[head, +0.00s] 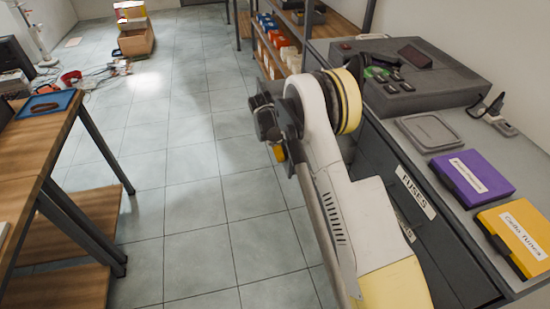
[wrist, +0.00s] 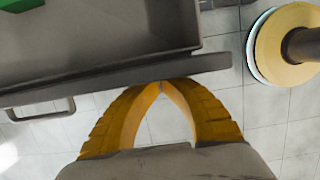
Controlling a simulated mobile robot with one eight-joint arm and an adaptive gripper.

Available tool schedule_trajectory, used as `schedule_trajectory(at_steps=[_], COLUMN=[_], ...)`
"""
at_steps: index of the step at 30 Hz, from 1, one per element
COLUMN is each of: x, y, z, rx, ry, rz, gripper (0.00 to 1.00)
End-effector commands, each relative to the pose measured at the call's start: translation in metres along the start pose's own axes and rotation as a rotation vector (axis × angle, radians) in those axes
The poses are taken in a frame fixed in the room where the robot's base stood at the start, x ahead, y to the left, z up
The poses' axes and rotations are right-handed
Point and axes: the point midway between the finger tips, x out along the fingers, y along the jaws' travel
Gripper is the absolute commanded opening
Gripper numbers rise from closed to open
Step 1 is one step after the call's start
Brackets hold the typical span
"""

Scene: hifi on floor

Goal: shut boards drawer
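An open grey drawer (wrist: 110,30) shows from above in the wrist view, pulled out over the tiled floor. Its front panel (wrist: 95,82) runs across the picture, with a bar handle (wrist: 40,113) at the left. I cannot read a label on it. My gripper (wrist: 161,86) has its yellow fingertips together, empty, at the outer side of the front panel, right of the handle. I cannot tell if they touch it. In the head view my arm hides the gripper and the open drawer. The dark cabinet (head: 378,153) shows a "FUSES" label (head: 415,192).
A green thing (wrist: 18,4) lies in the drawer. On the cabinet top are a purple box (head: 470,178), a yellow box (head: 520,235) and a grey device (head: 410,75). A wooden table (head: 35,140) stands left. Tiled floor (head: 190,200) between is clear.

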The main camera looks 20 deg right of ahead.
Motion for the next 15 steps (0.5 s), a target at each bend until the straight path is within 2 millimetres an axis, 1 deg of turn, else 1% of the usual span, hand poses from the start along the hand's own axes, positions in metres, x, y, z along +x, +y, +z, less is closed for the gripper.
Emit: schedule_trajectory(at_steps=[1, 5, 15], x=[0.003, 0.010, 0.031], y=[0.000, 0.000, 0.000], z=[0.011, 0.038, 0.124], rx=[0.004, 0.005, 0.005], ry=[-0.001, -0.001, -0.001], rz=[-0.001, -0.001, -0.001], gripper=[0.00, 0.00, 0.00])
